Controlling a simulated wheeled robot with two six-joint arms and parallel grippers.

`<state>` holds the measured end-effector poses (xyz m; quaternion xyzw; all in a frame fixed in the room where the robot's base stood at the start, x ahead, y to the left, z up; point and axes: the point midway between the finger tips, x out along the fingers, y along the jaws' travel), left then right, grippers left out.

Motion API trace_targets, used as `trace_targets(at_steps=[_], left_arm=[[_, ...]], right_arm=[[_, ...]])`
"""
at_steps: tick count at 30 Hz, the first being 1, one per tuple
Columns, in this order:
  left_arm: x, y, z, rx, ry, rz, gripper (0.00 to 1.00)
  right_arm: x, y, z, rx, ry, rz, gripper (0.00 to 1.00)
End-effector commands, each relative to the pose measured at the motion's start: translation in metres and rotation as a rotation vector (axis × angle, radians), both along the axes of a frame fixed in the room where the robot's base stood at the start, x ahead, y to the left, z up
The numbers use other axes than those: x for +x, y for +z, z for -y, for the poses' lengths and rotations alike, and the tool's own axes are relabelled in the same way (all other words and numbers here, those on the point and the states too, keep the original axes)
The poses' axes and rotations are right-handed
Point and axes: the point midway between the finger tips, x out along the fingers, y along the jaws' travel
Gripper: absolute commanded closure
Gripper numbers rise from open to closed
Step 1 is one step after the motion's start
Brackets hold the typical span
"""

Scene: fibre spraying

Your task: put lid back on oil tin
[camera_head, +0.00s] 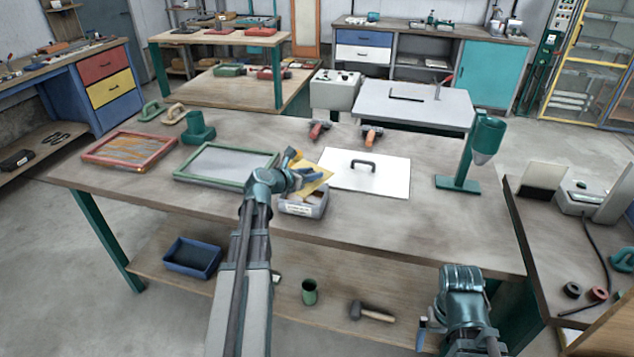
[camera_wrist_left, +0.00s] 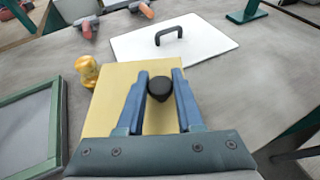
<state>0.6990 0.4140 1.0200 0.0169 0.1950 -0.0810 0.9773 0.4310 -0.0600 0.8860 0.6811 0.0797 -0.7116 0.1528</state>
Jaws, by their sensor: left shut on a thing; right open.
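My left gripper (camera_head: 298,180) is over the middle of the table. In the left wrist view its blue fingers (camera_wrist_left: 159,88) are shut on a round black knob (camera_wrist_left: 160,89). The knob stands in front of a flat yellow plate (camera_wrist_left: 112,98), which looks like the lid. In the head view the yellow plate (camera_head: 318,184) looks tilted and is partly hidden by my gripper. A grey box with a white label (camera_head: 304,206) is just below it; I cannot tell if they touch or if this box is the tin. My right gripper (camera_head: 432,330) is open, low at the right front.
A white board with a black handle (camera_head: 385,176) lies right of the plate. A green-framed screen (camera_head: 225,180) lies left. An amber object (camera_wrist_left: 88,70) stands beside the plate's left edge. Two orange-handled tools (camera_head: 371,135) lie behind. A green stand (camera_head: 458,182) is at right.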

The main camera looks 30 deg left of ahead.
Motion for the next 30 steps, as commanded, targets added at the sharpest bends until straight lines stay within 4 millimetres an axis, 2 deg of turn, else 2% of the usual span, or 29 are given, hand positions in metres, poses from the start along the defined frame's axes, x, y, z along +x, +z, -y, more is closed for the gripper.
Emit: trace_targets(at_steps=[7, 16, 24, 30], left_arm=[[0.001, -0.006, -0.001, -0.001, 0.001, 0.0, 1.0], [0.001, -0.037, -0.001, -0.001, 0.008, 0.0, 1.0], [0.001, -0.035, -0.001, -0.001, 0.009, 0.0, 1.0], [0.001, -0.041, -0.001, -0.001, 0.009, 0.0, 1.0]], right_arm=[[0.0, -0.006, 0.0, 0.0, 0.0, 0.0, 0.0], [0.0, -0.037, 0.0, 0.0, 0.0, 0.0, 0.0], [0.0, -0.035, 0.0, 0.0, 0.0, 0.0, 0.0], [0.0, -0.041, 0.0, 0.0, 0.0, 0.0, 0.0]])
